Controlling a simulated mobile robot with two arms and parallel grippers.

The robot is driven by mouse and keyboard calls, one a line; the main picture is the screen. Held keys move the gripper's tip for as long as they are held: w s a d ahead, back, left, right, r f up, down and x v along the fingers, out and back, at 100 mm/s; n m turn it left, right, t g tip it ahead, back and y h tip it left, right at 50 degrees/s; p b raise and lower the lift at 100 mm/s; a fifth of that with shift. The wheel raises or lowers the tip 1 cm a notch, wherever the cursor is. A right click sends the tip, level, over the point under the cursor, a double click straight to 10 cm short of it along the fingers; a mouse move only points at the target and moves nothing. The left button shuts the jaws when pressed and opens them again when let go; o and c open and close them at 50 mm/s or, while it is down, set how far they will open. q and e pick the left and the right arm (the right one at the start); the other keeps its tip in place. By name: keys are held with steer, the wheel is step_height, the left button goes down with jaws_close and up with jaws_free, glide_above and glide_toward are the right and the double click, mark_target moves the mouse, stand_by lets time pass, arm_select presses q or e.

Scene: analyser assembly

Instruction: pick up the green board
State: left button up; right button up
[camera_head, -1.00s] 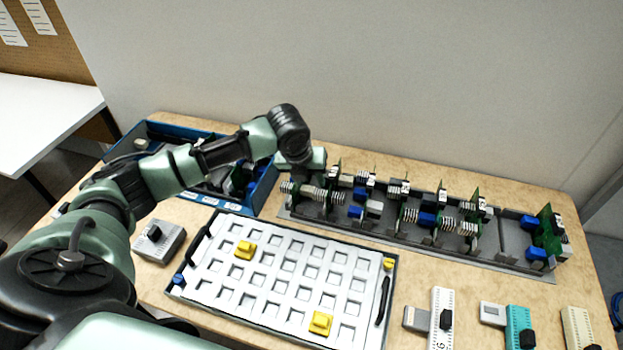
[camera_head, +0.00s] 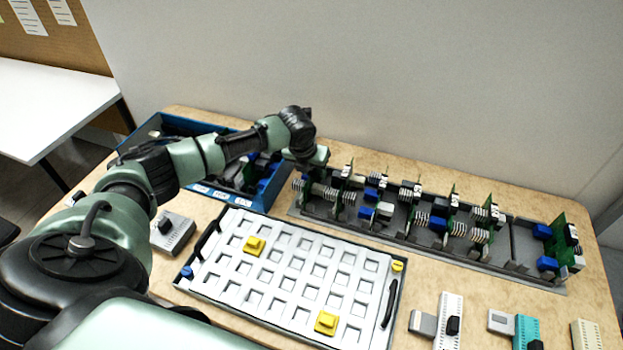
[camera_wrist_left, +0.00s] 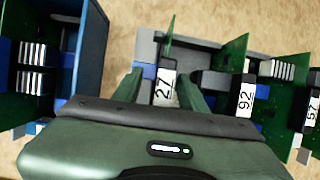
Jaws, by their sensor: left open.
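Several green boards stand upright in a long grey rack (camera_head: 430,255) at the back of the table. My left gripper (camera_head: 312,170) is above the rack's left end, pointing down. In the left wrist view its open fingers (camera_wrist_left: 158,88) are on either side of the top of a green board (camera_wrist_left: 152,38) with a black and white label "27". Whether the fingers touch it I cannot tell. Boards labelled "92" (camera_wrist_left: 243,95) and "57" (camera_wrist_left: 312,110) stand to the right. My right gripper is not in view.
A blue bin (camera_wrist_left: 92,50) with more boards stands close left of the gripper. A white tray (camera_head: 300,275) with square pockets and yellow blocks (camera_head: 254,246) lies in front of the rack. A grey box (camera_head: 173,232) and several modules (camera_head: 450,322) lie near the front.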

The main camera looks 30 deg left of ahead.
arm_select(q)
steer(key=shift+w+f, duration=0.1)
steer(key=shift+f, duration=0.05)
jaws_close()
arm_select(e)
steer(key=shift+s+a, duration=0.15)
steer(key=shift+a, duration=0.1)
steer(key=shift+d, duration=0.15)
